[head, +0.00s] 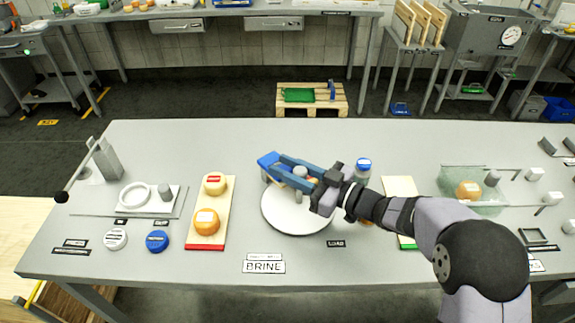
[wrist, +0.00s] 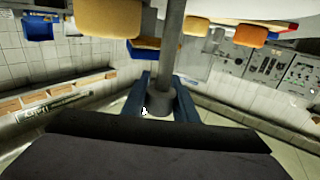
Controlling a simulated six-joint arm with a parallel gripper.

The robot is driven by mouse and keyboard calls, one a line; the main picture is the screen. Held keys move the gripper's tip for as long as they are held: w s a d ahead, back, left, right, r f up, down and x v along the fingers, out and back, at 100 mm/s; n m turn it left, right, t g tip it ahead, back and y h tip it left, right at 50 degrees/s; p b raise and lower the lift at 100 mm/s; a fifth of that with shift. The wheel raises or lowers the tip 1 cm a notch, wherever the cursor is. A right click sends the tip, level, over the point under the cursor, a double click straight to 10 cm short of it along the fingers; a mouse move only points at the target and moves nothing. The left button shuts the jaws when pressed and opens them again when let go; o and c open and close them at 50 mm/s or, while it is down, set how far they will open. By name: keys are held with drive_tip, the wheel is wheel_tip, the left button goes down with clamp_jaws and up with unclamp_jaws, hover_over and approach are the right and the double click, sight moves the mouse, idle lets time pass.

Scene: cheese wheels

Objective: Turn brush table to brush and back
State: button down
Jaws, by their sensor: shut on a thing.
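The round white turntable (head: 285,222) lies in the middle of the grey table. My gripper (head: 290,169) is above its far part, with blue fingers pointing to the far left. The fingers are shut on an upright grey post (head: 300,171), which also stands between them in the wrist view (wrist: 171,60). A blue block (head: 268,159) shows at the fingertips; I cannot tell whether it is the brush. An orange-yellow piece shows beside the post, mostly hidden by my gripper. My wrist hides the right side of the turntable.
A red-ended board (head: 213,232) with two cheese wheels lies left of the turntable. A blue-lidded jar (head: 363,165) and a green-ended board (head: 398,187) are to the right. A clear basin (head: 450,182) holds an orange wheel. The table's back strip is clear.

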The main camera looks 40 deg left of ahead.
drive_tip(key=shift+r, duration=0.1)
drive_tip(key=c, duration=1.4)
unclamp_jaws()
drive_tip(key=b+v, duration=0.1)
drive_tip(key=v, duration=0.6)
drive_tip(key=shift+d, duration=0.2)
